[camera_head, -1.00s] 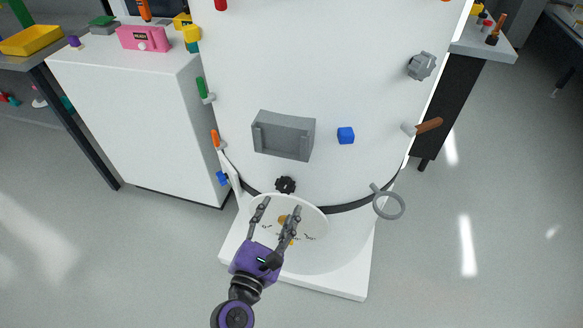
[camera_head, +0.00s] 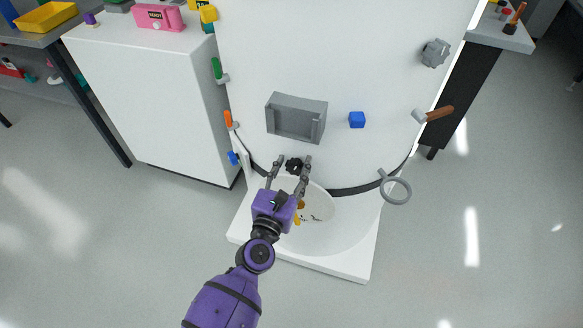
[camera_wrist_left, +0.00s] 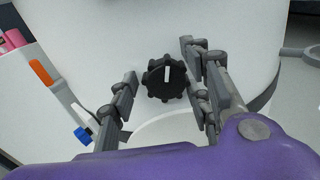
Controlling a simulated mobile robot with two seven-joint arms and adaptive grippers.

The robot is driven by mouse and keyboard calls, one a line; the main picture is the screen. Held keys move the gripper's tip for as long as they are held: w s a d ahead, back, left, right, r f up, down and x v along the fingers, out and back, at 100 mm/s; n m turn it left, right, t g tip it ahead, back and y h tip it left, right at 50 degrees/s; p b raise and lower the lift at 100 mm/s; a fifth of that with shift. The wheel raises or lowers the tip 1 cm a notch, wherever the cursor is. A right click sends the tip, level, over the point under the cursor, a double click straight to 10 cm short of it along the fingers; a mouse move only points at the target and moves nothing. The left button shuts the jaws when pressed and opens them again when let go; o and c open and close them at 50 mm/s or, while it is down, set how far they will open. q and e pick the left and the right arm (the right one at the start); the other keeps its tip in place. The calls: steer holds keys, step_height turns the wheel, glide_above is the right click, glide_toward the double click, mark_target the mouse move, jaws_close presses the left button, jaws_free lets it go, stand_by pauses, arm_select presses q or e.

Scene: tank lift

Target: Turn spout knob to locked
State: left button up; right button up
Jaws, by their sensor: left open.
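The spout knob is a black, lobed knob (camera_head: 293,165) low on the front of the white tank (camera_head: 350,60). In the left wrist view the knob (camera_wrist_left: 166,78) shows a white pointer mark standing upright on its face. My left gripper (camera_head: 290,168) is open, its fingers on either side of the knob. In the left wrist view the gripper (camera_wrist_left: 165,92) shows a gap between each finger and the knob. My right gripper is not in view.
A white basin (camera_head: 335,235) lies below the knob.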

arm_select(q)
steer(key=shift+c, duration=0.4)
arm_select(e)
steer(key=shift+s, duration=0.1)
arm_select(q)
steer(key=c, duration=1)
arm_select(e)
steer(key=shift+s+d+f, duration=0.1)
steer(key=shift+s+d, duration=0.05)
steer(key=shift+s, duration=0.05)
